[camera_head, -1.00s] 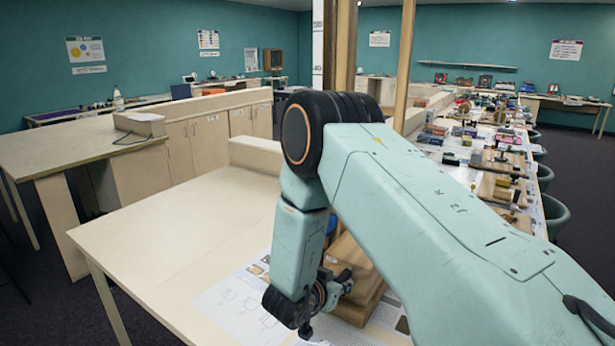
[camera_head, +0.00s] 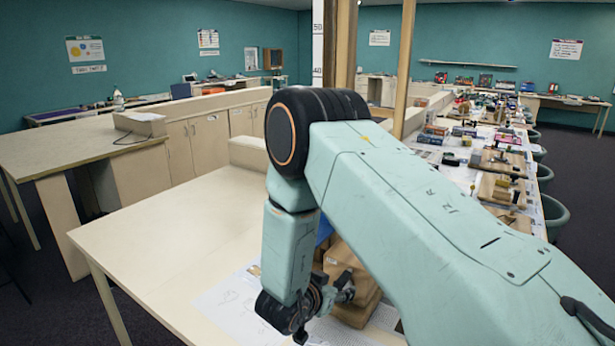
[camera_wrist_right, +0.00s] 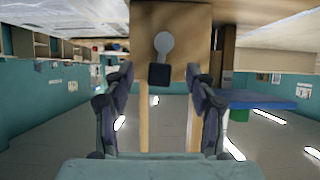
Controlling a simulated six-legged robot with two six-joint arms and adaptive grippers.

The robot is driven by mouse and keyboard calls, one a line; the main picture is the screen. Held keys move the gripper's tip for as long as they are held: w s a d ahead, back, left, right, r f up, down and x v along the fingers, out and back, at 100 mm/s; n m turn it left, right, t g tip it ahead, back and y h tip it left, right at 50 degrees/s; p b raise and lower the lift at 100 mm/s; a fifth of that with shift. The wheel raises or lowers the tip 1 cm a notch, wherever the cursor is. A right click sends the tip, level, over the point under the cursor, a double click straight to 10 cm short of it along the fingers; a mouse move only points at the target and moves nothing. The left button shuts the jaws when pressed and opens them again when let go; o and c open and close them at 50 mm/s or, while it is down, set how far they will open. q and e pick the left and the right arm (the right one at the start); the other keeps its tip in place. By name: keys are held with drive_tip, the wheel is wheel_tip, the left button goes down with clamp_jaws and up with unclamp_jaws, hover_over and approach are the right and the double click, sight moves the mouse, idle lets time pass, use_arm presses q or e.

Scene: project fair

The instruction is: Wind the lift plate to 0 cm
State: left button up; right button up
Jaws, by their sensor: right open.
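A wooden box (camera_head: 345,262) stands on the table, partly hidden behind my right arm. In the right wrist view its wooden face (camera_wrist_right: 195,22) fills the top middle and carries a grey crank arm (camera_wrist_right: 163,45) with a dark square knob (camera_wrist_right: 159,74). My right gripper (camera_head: 343,290) is beside the box; in the wrist view its open fingers (camera_wrist_right: 160,82) stand either side of the knob, with gaps showing. A blue plate (camera_wrist_right: 255,99) shows at the right there; a little blue (camera_head: 324,231) shows behind my arm. A white scale (camera_head: 317,45) marked 40 and 50 runs beside a wooden post.
Printed sheets (camera_head: 235,305) lie on the pale table (camera_head: 160,235), whose left part is clear. A long table at the right holds several small projects (camera_head: 500,165), with green chairs (camera_head: 555,215) beside it. Cabinets (camera_head: 198,143) stand behind at the left.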

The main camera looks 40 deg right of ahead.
drive_tip(key=shift+p+v, duration=0.8)
drive_tip(key=shift+v, duration=2.25)
